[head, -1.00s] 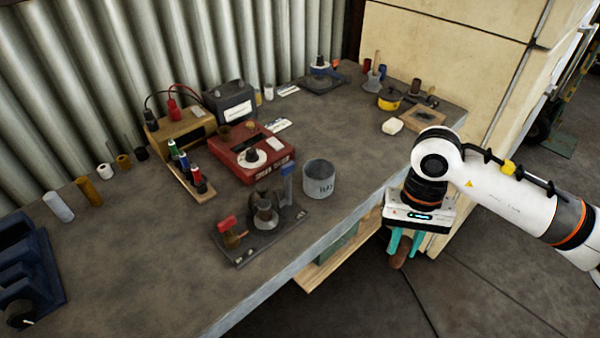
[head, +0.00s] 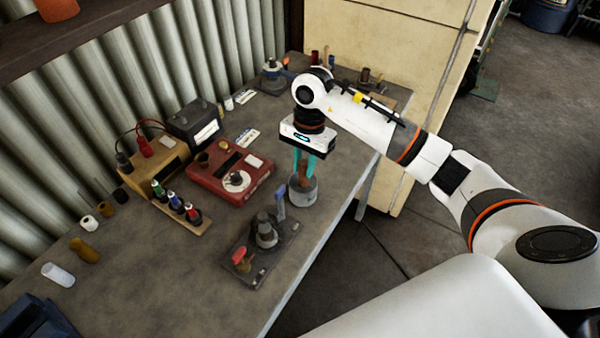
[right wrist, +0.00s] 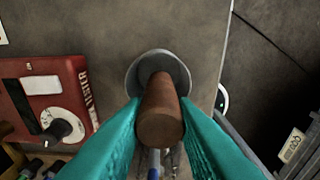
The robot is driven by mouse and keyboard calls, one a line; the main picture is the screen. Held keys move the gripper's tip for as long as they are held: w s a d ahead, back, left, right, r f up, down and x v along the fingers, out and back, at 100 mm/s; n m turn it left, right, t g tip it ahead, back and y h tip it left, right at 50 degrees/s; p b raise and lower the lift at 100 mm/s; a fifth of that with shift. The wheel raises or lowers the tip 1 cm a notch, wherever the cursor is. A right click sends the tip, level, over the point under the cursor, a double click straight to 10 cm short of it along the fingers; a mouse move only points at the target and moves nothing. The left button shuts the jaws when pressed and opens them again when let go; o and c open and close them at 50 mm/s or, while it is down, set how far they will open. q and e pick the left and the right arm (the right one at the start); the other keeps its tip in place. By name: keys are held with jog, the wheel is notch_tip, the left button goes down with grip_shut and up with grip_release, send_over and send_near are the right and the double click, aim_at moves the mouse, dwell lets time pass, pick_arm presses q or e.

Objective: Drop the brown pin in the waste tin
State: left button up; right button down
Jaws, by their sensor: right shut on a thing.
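My right gripper (head: 304,168) is shut on a brown pin, a plain cylinder (right wrist: 161,120) held between its teal fingers. In the head view the pin (head: 303,174) hangs upright over the grey waste tin (head: 303,194), its lower end at or just above the mouth. In the right wrist view the tin (right wrist: 134,80) shows as a round rim behind the pin's far end, and the pin hides much of its inside. I cannot tell how deep the pin's lower end is. My left gripper is not in view.
A dark fixture plate (head: 262,252) with a blue lever stands close in front of the tin. A red tester box (head: 228,170) is to the left. A rack of small bottles (head: 180,208) lies farther left. The bench edge (head: 318,250) runs close to the tin's right.

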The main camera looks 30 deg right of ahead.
aim_at(302, 185)
jog(key=shift+w+a+f+p, duration=0.1)
jog(key=shift+f+p, duration=0.55)
jog(key=shift+f, duration=1.6)
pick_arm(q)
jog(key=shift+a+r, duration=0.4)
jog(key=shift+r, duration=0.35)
pick_arm(e)
jog(key=shift+f, duration=0.15)
jog(key=c, duration=1.5)
grip_release()
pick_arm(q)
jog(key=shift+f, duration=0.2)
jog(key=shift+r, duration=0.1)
